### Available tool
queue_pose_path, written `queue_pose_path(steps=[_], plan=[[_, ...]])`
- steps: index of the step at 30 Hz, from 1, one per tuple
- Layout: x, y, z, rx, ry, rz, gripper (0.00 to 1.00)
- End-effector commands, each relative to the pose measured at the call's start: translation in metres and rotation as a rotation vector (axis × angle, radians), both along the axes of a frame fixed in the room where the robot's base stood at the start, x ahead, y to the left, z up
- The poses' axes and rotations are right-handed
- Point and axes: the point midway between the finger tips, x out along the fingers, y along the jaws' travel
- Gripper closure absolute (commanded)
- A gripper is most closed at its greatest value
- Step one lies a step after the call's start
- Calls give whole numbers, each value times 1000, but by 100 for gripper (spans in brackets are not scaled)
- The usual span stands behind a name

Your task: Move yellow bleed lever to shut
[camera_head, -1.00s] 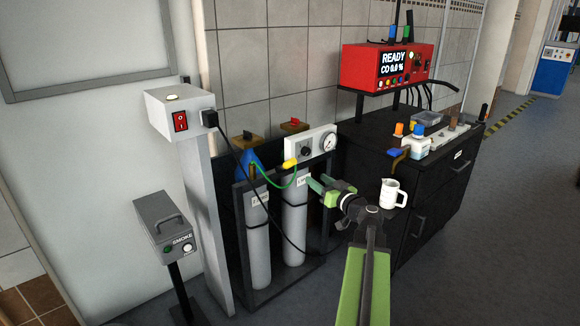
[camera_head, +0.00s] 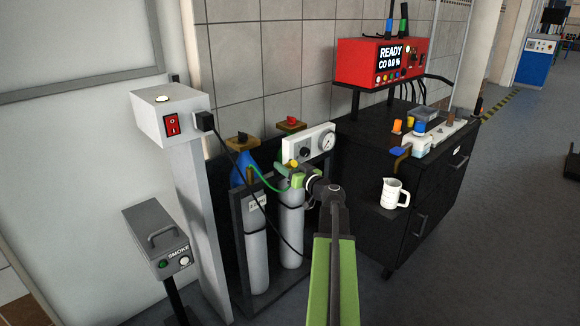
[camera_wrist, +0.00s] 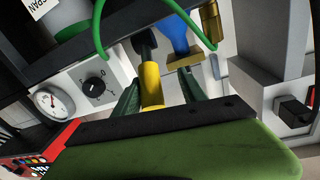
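The yellow bleed lever (camera_wrist: 152,82) shows in the wrist view, joined to a dark stem, beside the white gauge panel (camera_wrist: 85,82). In the head view the panel (camera_head: 309,145) stands above the gas bottles, and my gripper mostly hides the lever. My gripper (camera_head: 294,174) is at the panel's lower left. In the wrist view its two dark green fingers (camera_wrist: 160,95) are apart, one on each side of the lever. The left finger looks close to it, and a gap shows at the right finger. I cannot tell whether either touches.
Grey bottles (camera_head: 291,235) stand in a dark rack. A green hose (camera_head: 262,182) and a black cable run close by. A white post with a red switch (camera_head: 172,124) is at left. A black cabinet (camera_head: 385,240) with a white jug (camera_head: 393,193) is at right.

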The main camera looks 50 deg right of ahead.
Motion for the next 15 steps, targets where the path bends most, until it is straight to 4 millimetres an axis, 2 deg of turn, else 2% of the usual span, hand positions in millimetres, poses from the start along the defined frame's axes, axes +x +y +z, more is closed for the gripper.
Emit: queue_pose_path(steps=[2,11,15], plan=[[-6,-7,0,0,0,-10,59],[-14,-17,0,0,0,-24,98],[-16,-19,0,0,0,-26,100]])
